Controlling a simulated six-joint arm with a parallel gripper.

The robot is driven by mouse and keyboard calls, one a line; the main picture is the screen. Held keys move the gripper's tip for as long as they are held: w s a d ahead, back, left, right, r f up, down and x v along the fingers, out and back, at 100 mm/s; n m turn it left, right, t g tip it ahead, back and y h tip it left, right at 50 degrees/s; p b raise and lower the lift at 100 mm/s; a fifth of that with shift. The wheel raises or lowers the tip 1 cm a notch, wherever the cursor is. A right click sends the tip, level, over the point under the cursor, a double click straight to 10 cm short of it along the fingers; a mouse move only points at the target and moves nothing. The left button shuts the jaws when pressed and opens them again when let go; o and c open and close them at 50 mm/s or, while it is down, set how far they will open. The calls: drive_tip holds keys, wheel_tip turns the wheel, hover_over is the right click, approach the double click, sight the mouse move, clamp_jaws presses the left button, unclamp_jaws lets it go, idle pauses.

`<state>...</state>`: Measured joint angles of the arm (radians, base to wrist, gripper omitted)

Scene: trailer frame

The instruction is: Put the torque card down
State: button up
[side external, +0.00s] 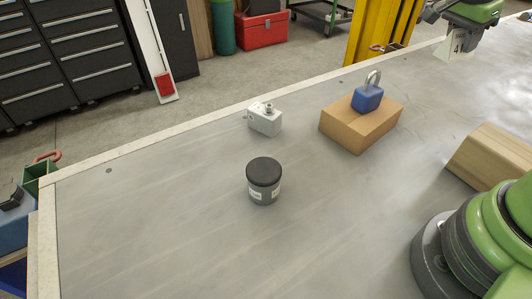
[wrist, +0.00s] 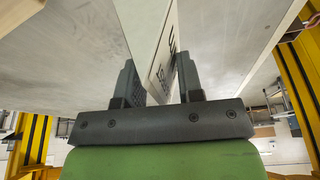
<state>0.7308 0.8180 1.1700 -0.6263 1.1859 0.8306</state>
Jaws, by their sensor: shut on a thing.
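The torque card is a thin white card with dark print. It shows in the side external view (side external: 453,46) at the top right, hanging below my gripper (side external: 458,30), which is partly cut off by the picture edge. In the wrist view the card (wrist: 160,40) stands nearly edge-on between the two dark fingers of my gripper (wrist: 157,80), which are shut on it. Part of its print shows beside the right finger. The card appears to be above the grey worktop (side external: 170,215); I cannot tell the exact height.
A blue padlock (side external: 368,97) sits on a brown box (side external: 358,128). A white switch box (side external: 264,121) and a grey jar with a black lid (side external: 264,183) stand left of it. A wooden block (side external: 490,157) lies at right. The worktop's left part is clear.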

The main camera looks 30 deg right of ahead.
wheel_tip(320, 180, up, 5)
drive_tip(key=shift+a+f, duration=0.1)
drive_tip(key=shift+f, duration=0.1)
drive_tip(key=w+a+n+t, duration=0.1)
drive_tip(key=w+a+n, duration=0.45)
drive_tip(key=a, duration=0.75)
drive_tip(key=w+a+n+t, duration=0.1)
drive_tip(key=w+a+n, duration=0.2)
drive_tip(key=w+a, duration=0.75)
drive_tip(key=s+a+n+t+y, duration=0.1)
drive_tip(key=s+a+n, duration=0.25)
drive_tip(key=a, duration=1.35)
drive_tip(key=s+a+n+y, duration=0.1)
drive_tip(key=s+a+n, duration=0.2)
drive_tip(key=s+a, duration=0.35)
drive_tip(key=s+a+n+t+y, duration=0.1)
drive_tip(key=s+a+n, duration=0.15)
drive_tip(key=a, duration=0.65)
drive_tip(key=s+a+n, duration=0.3)
drive_tip(key=s+a, duration=0.2)
drive_tip(key=a, duration=0.3)
drive_tip(key=shift+m, duration=0.25)
wheel_tip(320, 180, down, 17)
drive_tip(key=shift+a+f, duration=0.1)
drive_tip(key=shift+a, duration=0.05)
drive_tip(key=shift+f, duration=2.25)
